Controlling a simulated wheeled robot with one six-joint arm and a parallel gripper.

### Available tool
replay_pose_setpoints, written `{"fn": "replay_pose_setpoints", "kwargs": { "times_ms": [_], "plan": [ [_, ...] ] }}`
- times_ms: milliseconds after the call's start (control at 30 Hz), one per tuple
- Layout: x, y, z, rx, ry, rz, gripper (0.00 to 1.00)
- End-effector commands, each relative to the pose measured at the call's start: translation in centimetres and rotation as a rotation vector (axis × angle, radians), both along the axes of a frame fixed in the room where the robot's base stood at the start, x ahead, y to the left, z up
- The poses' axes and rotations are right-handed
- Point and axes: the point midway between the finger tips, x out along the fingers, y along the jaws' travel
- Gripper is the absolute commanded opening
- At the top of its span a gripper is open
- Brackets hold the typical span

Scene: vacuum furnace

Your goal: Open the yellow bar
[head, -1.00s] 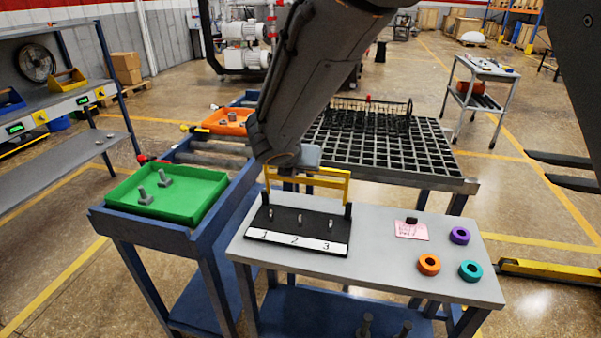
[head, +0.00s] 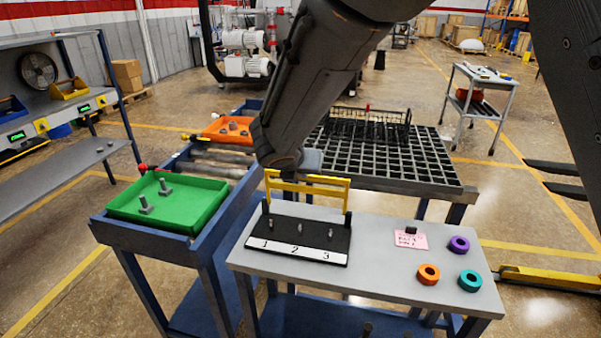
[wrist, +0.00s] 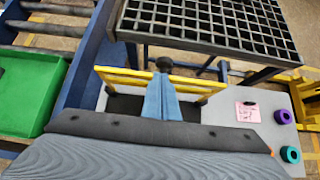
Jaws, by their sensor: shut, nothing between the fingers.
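The yellow bar (head: 325,191) is a two-rail frame standing raised at the back of a black fixture (head: 293,251) marked 1, 2, 3. Short grey pins stand in the fixture. My gripper (head: 311,161) is just above and behind the bar's upper rail in the head view, partly hidden by my dark arm. In the wrist view, the shut blue fingers (wrist: 163,72) cross in front of the middle of the yellow bar (wrist: 122,78) and hide part of it. Nothing is held. Whether fingers and bar touch cannot be told.
On the grey table are a pink note (head: 411,240) with a small black object and purple (head: 459,244), orange (head: 428,274) and teal (head: 469,280) rings. A green tray (head: 205,203) stands left, an orange tray (head: 228,130) beyond it. A black grid table (head: 395,155) lies behind.

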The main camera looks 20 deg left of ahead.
Motion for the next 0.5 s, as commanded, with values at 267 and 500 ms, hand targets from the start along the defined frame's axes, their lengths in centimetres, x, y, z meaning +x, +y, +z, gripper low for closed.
{"fn": "replay_pose_setpoints", "kwargs": {
  "times_ms": [267,500],
  "plan": [
    [0.7,0.0,3.6,0.001,0.0,-0.004,0.0],
    [1.4,0.1,6.2,0.002,0.0,-0.006,0.0]
  ]
}}
